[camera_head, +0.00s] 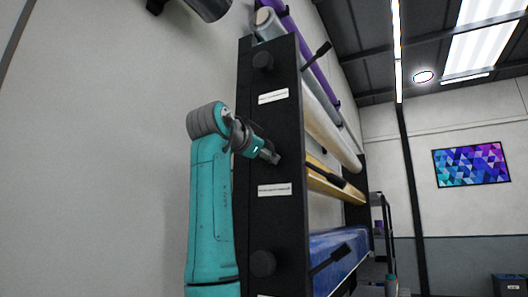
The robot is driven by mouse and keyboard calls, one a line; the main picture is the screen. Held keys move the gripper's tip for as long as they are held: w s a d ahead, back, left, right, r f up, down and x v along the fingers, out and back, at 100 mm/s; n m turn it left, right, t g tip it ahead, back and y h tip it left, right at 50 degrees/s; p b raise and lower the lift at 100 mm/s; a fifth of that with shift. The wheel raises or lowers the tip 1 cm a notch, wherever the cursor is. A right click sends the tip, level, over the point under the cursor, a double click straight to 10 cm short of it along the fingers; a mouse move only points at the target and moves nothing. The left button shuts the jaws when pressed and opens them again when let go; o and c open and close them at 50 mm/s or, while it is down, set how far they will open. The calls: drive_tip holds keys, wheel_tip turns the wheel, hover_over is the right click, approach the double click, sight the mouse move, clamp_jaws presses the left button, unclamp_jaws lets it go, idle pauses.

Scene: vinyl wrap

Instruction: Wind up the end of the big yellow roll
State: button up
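The yellow roll (318,182) lies across the black rack, between a pale roll above and a blue roll below. A dark bar crosses part of it. My gripper (272,157) is at the rack's black end panel (265,222), level with the yellow roll, at its near end. Round black knobs show on this panel higher up (263,61) and lower down (262,263). Any knob at the yellow roll's height is hidden behind my gripper. The fingers are small and dark here, so I cannot tell whether they are open or hold anything.
The rack also carries a pale roll (328,125), a blue roll (335,250) and purple and grey rolls at the top. Dark bars stick out in front of the rolls. A plain wall (110,130) is at left. Open room lies at right, with a dark bin (509,286).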

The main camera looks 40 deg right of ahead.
drive_tip(key=m, duration=0.5)
drive_tip(key=shift+m, duration=0.4)
drive_tip(key=shift+f+m+g, duration=0.1)
drive_tip(key=shift+m+g, duration=0.2)
drive_tip(key=shift+m, duration=2)
drive_tip(key=o, duration=1.2)
drive_tip(key=shift+c, duration=0.2)
drive_tip(key=shift+h, duration=0.3)
drive_tip(key=v, duration=1.2)
